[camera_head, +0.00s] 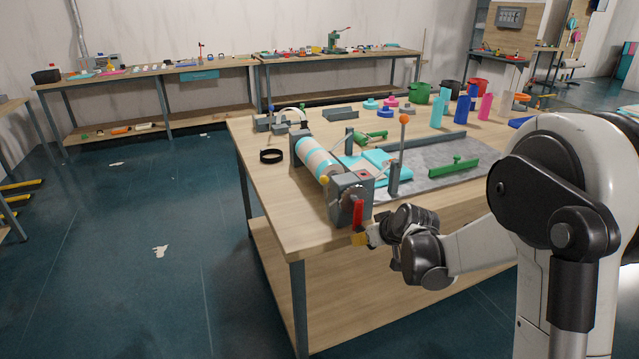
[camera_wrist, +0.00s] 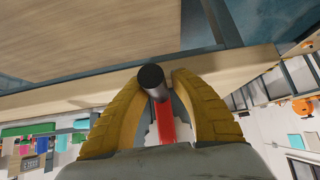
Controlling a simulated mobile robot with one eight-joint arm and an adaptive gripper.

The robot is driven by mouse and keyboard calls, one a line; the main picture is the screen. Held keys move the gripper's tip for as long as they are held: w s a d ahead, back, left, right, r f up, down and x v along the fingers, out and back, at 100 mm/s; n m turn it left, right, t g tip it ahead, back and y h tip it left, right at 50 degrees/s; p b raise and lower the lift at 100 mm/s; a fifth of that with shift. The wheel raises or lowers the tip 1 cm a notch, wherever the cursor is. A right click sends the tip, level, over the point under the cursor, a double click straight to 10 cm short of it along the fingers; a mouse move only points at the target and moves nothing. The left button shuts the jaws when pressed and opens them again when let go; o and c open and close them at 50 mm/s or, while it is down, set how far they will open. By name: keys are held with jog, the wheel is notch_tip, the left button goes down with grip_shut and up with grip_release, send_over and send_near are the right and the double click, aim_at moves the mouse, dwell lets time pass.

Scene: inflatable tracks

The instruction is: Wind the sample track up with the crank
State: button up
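The winder's grey end block (camera_head: 350,190) stands at the table's near left corner. A red crank arm (camera_head: 358,213) hangs down from its side. Turquoise track material (camera_head: 378,166) lies beside the drum. My gripper (camera_head: 360,239) is at the crank's lower end. In the wrist view, its yellow fingers (camera_wrist: 157,82) flank the dark crank handle (camera_wrist: 152,78), with the red arm (camera_wrist: 166,125) between them. A narrow gap seems to show on the right; I cannot tell whether both fingers press the handle.
The wooden table (camera_head: 262,198) also holds a grey plate (camera_head: 425,157) with a green bar (camera_head: 454,167), an orange-topped post (camera_head: 403,120) and a black ring (camera_head: 271,156). Cups and bottles stand at the back right. The floor left of the table is mostly clear.

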jog(key=o, duration=0.4)
jog(key=shift+s+a+r, duration=0.1)
jog(key=shift+a, duration=0.45)
jog(key=shift+d, duration=0.2)
jog(key=shift+r, duration=0.15)
jog(key=p+v, duration=0.3)
jog(key=v, duration=0.3)
jog(key=shift+s+d+r+p, duration=0.15)
jog(key=shift+d+r+p, duration=0.05)
jog(key=shift+r+p, duration=0.1)
jog(key=shift+s+d+r, duration=0.15)
jog(key=shift+s+r, duration=0.15)
jog(key=shift+s, duration=0.2)
jog(key=s+a+r+m+g+h, duration=0.1)
jog(key=s+r, duration=0.3)
jog(key=s, duration=0.3)
jog(key=s+a+r+m, duration=0.1)
jog(key=s+r, duration=0.4)
jog(key=s, duration=0.2)
jog(key=shift+m+g+h, duration=0.3)
jog(key=shift+m+h, duration=0.5)
jog(key=shift+h, duration=0.1)
jog(key=s, duration=0.4)
jog(key=s+d, duration=0.1)
jog(key=s, duration=0.8)
jog(key=shift+s+d+r, duration=0.15)
jog(key=shift+s+r, duration=0.05)
jog(key=shift+s, duration=0.2)
